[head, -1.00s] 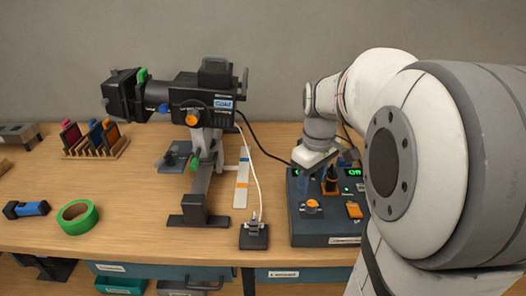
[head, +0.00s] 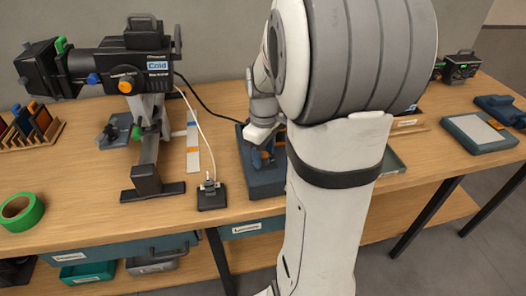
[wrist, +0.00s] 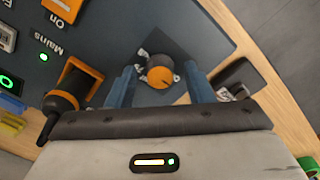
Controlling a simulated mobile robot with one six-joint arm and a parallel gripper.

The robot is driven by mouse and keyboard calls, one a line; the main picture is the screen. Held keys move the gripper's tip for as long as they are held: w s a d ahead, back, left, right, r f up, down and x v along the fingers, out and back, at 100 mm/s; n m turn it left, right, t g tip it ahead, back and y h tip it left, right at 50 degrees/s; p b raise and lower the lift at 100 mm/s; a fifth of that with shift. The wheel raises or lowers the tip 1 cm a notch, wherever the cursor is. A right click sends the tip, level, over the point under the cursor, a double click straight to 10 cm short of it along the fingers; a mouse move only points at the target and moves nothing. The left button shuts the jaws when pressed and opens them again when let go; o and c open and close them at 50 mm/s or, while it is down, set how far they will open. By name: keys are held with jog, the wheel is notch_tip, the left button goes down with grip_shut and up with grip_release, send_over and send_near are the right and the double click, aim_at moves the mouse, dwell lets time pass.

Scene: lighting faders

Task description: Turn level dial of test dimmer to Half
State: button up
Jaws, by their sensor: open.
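The test dimmer (head: 264,184) is a dark blue box on the bench, largely hidden by my arm in the head view. In the wrist view its dark panel (wrist: 125,35) shows a round orange-topped dial (wrist: 160,72). Small pale marks sit around the dial, too small to read, so its setting cannot be told. My gripper (wrist: 160,84) is open, with one blue finger on each side of the dial and gaps visible between. In the head view my gripper (head: 262,158) is low over the dimmer.
An orange-and-black upright part (wrist: 70,90) stands on the panel left of my fingers. A switch marked On and a green Mains light (wrist: 43,57) are farther left. A black plug box (head: 211,196) with a white cable stands left of the dimmer, near a large lamp (head: 140,70).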

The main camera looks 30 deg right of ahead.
jog(key=shift+c, duration=0.5)
jog(key=c, duration=0.9)
jog(key=shift+m, duration=0.3)
jog(key=m, duration=0.3)
jog(key=shift+m, duration=0.3)
jog(key=m, duration=0.4)
jog(key=shift+m, duration=0.3)
jog(key=m, duration=0.4)
jog(key=shift+m, duration=2.5)
